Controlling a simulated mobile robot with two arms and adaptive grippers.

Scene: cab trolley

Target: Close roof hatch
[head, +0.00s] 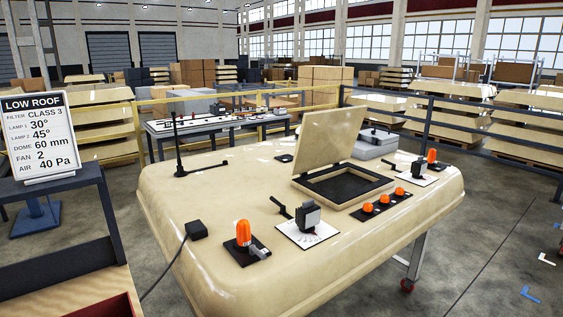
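The roof hatch lid (331,137) is a flat beige panel that stands raised, tilted up and back from its opening. The hatch frame (378,184) is beige with a dark inside and lies in the middle of the beige cab roof (180,225). The lid's near lower edge meets the frame on its far left side. Neither of my grippers shows in the head view, so nothing is seen touching the lid.
In front of the hatch are a row of small orange lamps (384,201), a black lamp on a white dial plate (309,217) and an orange beacon (243,233). A grey box (374,145) stands behind the lid. A thin black mast (179,150) rises at the left.

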